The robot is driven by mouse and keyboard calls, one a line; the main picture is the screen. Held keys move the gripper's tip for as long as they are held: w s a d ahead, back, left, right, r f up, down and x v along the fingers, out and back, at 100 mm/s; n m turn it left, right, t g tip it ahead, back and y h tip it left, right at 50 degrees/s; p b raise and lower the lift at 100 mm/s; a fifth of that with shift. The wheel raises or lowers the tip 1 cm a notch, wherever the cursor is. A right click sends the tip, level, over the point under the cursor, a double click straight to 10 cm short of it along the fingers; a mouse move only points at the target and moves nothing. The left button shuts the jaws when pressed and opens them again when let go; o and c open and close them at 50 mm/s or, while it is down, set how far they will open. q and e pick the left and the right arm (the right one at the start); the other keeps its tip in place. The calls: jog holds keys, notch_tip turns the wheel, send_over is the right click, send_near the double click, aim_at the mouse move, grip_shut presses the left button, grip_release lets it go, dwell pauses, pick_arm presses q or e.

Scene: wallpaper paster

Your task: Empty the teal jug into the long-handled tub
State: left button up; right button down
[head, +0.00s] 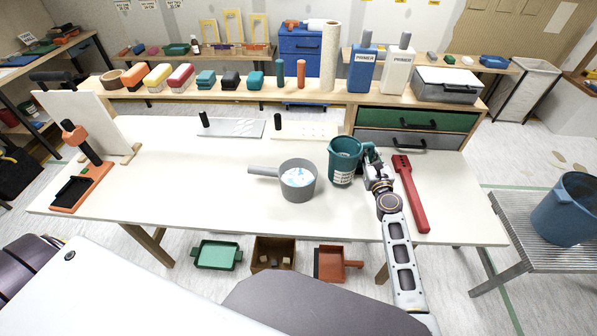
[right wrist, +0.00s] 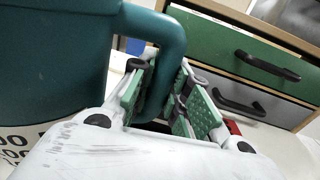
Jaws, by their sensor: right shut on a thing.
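The teal jug (head: 343,163) stands upright at the middle right of the white table, or just above it; I cannot tell which. My right gripper (head: 372,160) is shut on its handle from the right. In the right wrist view the jug (right wrist: 60,60) fills the left side, and its handle passes between the green-padded fingers of the gripper (right wrist: 165,100). The grey long-handled tub (head: 299,190) sits left of the jug, apart from it, its handle pointing left. White and bluish stuff shows inside the tub. The jug's contents are hidden. My left gripper is out of view.
A red long tool (head: 411,193) lies right of my right gripper. A flat metal plate (head: 232,127) and a white toothed plate (head: 305,131) lie behind the tub. An orange tool (head: 82,188) is at the far left. The white table (head: 190,190) is clear left of the tub.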

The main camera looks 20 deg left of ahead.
aim_at(373, 148)
jog(key=shift+d+r, duration=0.1)
jog(key=shift+r, duration=0.15)
jog(key=shift+r+p, duration=1.8)
jog(key=shift+p, duration=0.2)
